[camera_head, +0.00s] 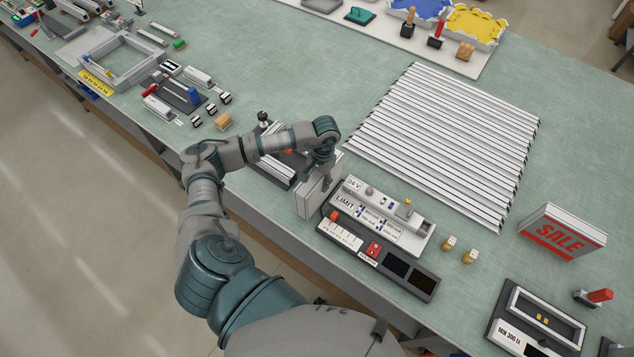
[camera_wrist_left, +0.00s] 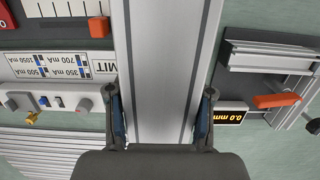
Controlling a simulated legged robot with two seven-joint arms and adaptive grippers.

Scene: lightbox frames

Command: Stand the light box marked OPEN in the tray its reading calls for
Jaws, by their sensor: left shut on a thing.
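My left gripper (camera_head: 326,172) is shut on a pale grey light box (camera_head: 311,197), held upright at the left end of the supply unit. In the left wrist view the box's narrow white side (camera_wrist_left: 162,70) runs between the two fingers (camera_wrist_left: 161,112). No lettering shows on this box, so I cannot read whether it is marked OPEN. I cannot tell whether its bottom touches the bench. A second light box, marked SALE (camera_head: 558,235), stands at the right. My right gripper is not in view.
The supply unit (camera_head: 385,215) has LIMIT and 24 V labels and a red switch (camera_head: 374,249). A gauge reading 0.0 mm (camera_wrist_left: 229,116) is beside the held box. A slatted white panel (camera_head: 455,140) lies behind. A frame labelled MIN 300 lx (camera_head: 512,338) is at front right.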

